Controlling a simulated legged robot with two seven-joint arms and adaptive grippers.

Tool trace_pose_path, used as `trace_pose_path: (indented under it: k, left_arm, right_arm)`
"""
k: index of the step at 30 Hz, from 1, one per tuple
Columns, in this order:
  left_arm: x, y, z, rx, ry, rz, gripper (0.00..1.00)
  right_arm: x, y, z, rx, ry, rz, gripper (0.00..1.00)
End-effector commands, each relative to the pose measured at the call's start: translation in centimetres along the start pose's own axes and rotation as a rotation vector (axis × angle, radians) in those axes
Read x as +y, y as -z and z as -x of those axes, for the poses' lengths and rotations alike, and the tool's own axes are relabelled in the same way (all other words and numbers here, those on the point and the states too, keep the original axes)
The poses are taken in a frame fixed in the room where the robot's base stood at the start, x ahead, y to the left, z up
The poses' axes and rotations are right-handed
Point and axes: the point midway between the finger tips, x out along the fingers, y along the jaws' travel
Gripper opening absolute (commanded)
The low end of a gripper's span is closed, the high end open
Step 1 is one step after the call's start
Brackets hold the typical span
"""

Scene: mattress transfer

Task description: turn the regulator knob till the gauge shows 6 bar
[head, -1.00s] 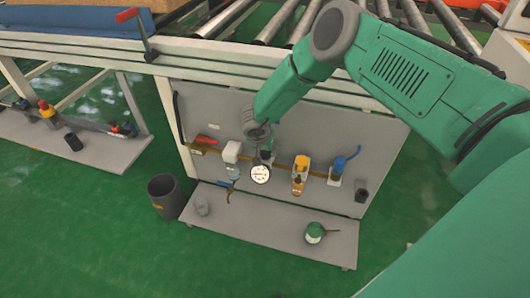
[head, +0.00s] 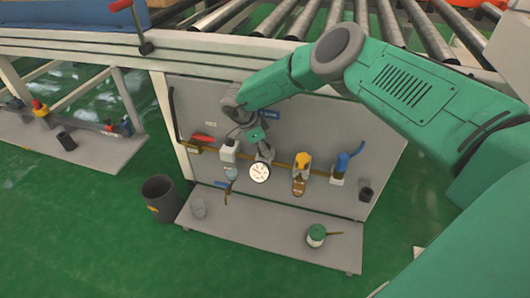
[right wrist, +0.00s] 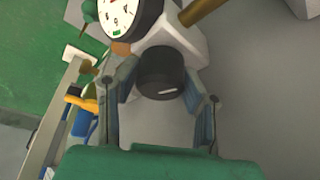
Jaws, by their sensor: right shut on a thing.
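The regulator knob (right wrist: 161,72) is a black round cap with a white mark, on a pale regulator body (right wrist: 188,38). My right gripper (right wrist: 164,88) is shut on the knob, one finger on each side of it in the right wrist view. In the head view my right gripper (head: 263,150) is at the panel just above the gauge and hides the knob. The round white gauge (head: 260,172) faces the camera, too small to read surely. It also shows in the right wrist view (right wrist: 122,14), cut by the top edge. My left gripper is not in view.
The grey panel (head: 385,135) carries a brass pipe, a white box (head: 229,150), a yellow-topped unit (head: 302,162) and a blue-handled valve (head: 345,162). Below is a shelf (head: 265,225) with a green-and-white pot (head: 316,235). A dark bin (head: 160,198) stands left. Rollers lie above.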

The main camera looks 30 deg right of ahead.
Motion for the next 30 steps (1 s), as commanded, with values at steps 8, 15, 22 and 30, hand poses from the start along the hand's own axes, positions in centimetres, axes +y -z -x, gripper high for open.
trace_pose_path:
  k: [8,15,22,30]
  left_arm:
    - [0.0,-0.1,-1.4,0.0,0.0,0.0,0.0]
    - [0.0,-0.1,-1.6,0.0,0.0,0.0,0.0]
    - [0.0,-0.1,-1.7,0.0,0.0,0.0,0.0]
    - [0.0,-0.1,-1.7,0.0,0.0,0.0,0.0]
  right_arm:
    - [0.1,-0.8,0.0,-0.014,-0.096,-0.227,0.07]
    - [0.0,-0.7,0.1,-0.015,-0.16,-0.382,0.07]
    - [-0.1,-0.7,0.2,-0.016,-0.196,-0.474,0.07]
    - [-0.1,-0.6,0.3,-0.016,-0.211,-0.513,0.07]
